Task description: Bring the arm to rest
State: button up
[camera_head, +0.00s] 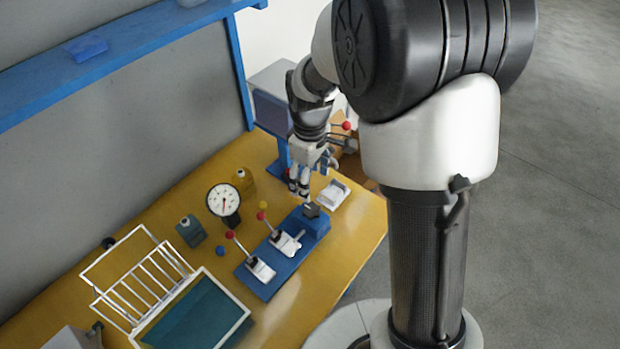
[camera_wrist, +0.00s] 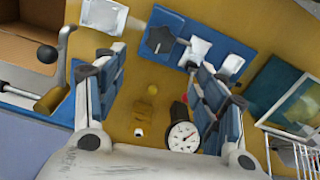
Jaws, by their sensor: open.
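The dial gauge (camera_wrist: 183,137) and a small yellow bottle (camera_wrist: 152,90) show beyond and between the fingers there. My arm reaches out from the column on the right and bends down to the bench.
A white wire rack (camera_head: 140,285) and a green-blue tray (camera_head: 205,315) stand at the near left. The gauge (camera_head: 223,200) and a dark bottle (camera_head: 191,231) stand behind the blue plate. A blue shelf (camera_head: 120,45) runs above. A cardboard box (camera_wrist: 30,35) lies beside the bench.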

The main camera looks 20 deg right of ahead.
jog(key=s+r+m+t, duration=0.2)
jog(key=s+r+m, duration=0.2)
jog(key=s+r, duration=0.4)
jog(key=s+r+m+t, duration=0.2)
jog(key=s+r+m, duration=0.2)
jog(key=s+r, duration=0.5)
jog(key=s, duration=0.5)
jog(key=shift+d+m+t, duration=0.3)
jog(key=shift+d+m, duration=0.1)
